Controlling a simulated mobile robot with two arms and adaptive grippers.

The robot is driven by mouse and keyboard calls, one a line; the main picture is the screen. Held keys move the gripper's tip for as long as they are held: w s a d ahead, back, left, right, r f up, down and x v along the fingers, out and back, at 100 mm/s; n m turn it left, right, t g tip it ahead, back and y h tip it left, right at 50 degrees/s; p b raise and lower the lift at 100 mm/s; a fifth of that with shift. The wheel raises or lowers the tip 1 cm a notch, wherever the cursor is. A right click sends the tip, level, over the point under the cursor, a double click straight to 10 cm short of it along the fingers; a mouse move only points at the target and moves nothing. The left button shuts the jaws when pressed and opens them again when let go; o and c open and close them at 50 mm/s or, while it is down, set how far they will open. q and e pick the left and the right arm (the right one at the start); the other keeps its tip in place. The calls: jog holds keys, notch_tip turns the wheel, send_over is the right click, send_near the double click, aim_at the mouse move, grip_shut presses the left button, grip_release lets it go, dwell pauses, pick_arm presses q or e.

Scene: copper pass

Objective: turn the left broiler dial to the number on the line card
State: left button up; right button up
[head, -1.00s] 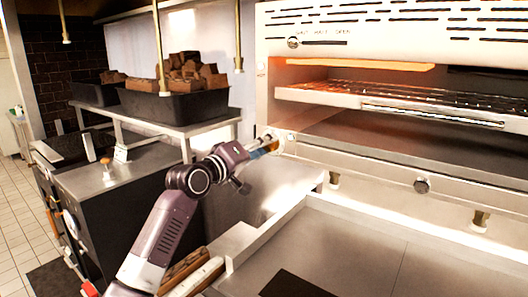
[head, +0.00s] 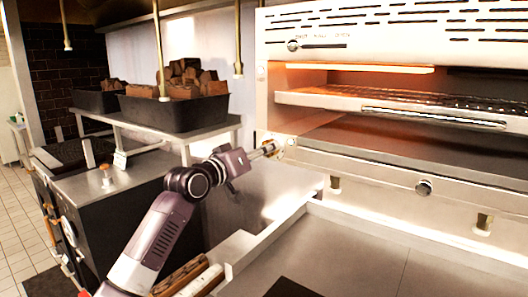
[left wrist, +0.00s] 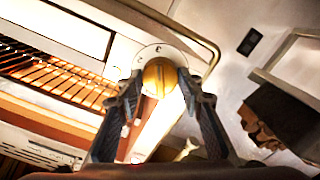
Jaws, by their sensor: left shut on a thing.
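The left broiler dial is a brass-yellow knob (left wrist: 158,76) on a round white plate (left wrist: 152,52) with small dark marks that I cannot read surely. My left gripper (left wrist: 160,84) has a finger on each side of the knob and is shut on it. In the head view my left gripper (head: 274,150) reaches the left end of the broiler's front rail (head: 345,169) and mostly hides the dial. Another dark round knob (head: 424,187) sits farther right on that rail. I cannot make out a line card. My right gripper is not in view.
The broiler rack (head: 390,102) sits under a glowing orange element (head: 355,68). At left, a shelf (head: 186,131) holds black pans of brown chunks (head: 172,113). A steel counter (head: 350,245) lies below the broiler. Brass pipes (head: 161,50) hang from above.

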pick_arm(q)
jog(key=shift+f, duration=0.1)
jog(key=o, duration=1.2)
jog(key=shift+c, duration=0.2)
jog(key=v, duration=1.2)
